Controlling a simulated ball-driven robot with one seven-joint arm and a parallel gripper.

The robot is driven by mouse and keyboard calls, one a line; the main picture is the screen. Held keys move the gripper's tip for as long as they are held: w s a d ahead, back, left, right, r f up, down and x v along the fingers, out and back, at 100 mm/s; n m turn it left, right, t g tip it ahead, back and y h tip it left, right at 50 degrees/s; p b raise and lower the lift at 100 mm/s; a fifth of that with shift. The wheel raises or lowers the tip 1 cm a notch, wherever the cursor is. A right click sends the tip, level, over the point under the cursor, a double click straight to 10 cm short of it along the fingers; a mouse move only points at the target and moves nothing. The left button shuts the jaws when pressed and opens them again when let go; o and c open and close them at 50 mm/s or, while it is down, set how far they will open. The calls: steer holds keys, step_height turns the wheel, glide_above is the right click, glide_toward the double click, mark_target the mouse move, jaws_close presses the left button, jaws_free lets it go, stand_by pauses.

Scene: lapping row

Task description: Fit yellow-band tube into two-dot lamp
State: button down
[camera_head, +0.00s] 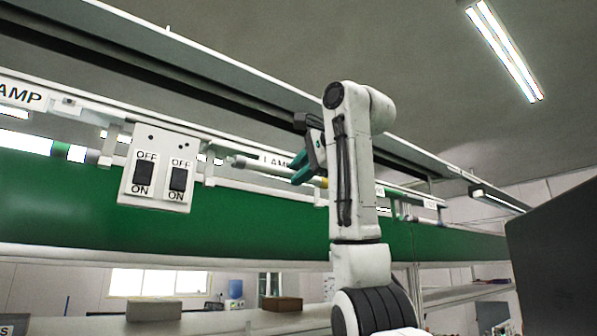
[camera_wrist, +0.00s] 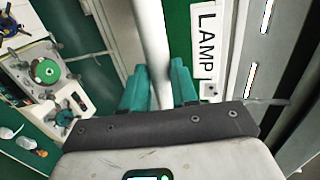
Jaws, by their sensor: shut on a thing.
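A long pale tube (camera_head: 270,171) runs slantwise below a LAMP label (camera_head: 276,160) in the head view. A small yellowish patch (camera_head: 325,182) shows on it beside my fingers. My gripper (camera_head: 307,172), with teal fingers, is shut on this tube. In the wrist view the tube (camera_wrist: 152,40) passes between the fingers of my gripper (camera_wrist: 160,82), beside the LAMP label (camera_wrist: 206,40). The tube's left end is apart from the switch box. My arm hides part of its right side. I cannot make out a two-dot mark on the lamp.
A white switch box (camera_head: 158,167) with two OFF/ON switches stands left of the tube. Another lamp with a green-banded tube (camera_head: 60,150) is at the far left. A green panel (camera_head: 250,215) runs behind and below. A dark block (camera_head: 560,230) stands at the right.

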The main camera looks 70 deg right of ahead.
steer(key=r+p+x, duration=0.1)
steer(key=p+x, duration=0.3)
steer(key=x, duration=0.5)
steer(key=shift+w+d, duration=0.35)
steer(key=shift+w, duration=0.1)
stand_by(0.9)
steer(key=shift+f+p, duration=0.15)
steer(key=shift+p, duration=0.15)
stand_by(1.3)
steer(key=c, duration=0.8)
jaws_free()
